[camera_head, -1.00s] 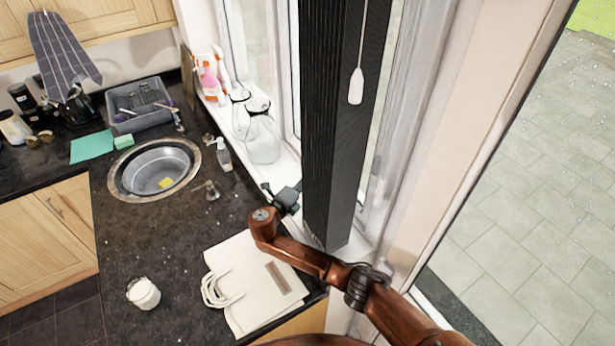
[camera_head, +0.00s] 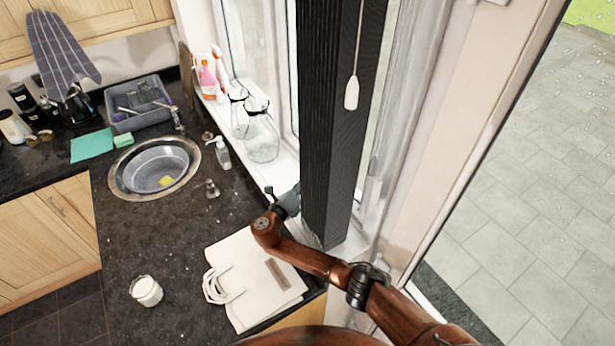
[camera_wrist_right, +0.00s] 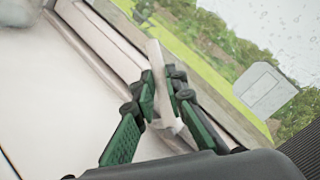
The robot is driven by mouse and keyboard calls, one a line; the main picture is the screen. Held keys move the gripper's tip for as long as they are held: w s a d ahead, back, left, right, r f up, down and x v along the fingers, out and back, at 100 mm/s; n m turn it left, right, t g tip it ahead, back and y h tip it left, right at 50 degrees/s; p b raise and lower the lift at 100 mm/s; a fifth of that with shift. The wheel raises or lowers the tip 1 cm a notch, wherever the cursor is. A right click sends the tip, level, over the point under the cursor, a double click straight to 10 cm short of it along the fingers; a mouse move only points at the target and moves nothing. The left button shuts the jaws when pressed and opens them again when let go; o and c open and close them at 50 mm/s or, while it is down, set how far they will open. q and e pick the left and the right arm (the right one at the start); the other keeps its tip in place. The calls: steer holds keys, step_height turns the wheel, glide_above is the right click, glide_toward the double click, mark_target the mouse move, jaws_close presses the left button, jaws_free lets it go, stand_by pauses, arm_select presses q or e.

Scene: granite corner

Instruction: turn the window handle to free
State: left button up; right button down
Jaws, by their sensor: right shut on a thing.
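In the right wrist view, the window handle (camera_wrist_right: 158,62) is a pale white lever against the white window frame (camera_wrist_right: 95,38). My right gripper (camera_wrist_right: 165,88) has green and black fingers on either side of the lever and is shut on it. In the head view, my brown right arm reaches across the sill, and my right gripper (camera_head: 290,199) is partly hidden behind the dark blind. The handle is hidden there. My left gripper is not in view.
The dark blind (camera_head: 340,130) hangs close beside my right wrist, with a white cord pull (camera_head: 352,92) in front. Glass jars (camera_head: 260,140) and a soap bottle (camera_head: 222,153) stand near the sill. A cream bag (camera_head: 255,285) lies on the counter below my arm.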

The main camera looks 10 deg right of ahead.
steer(key=shift+f, duration=0.1)
steer(key=c, duration=1.9)
jaws_free()
steer(key=shift+c, duration=0.2)
steer(key=v, duration=1.2)
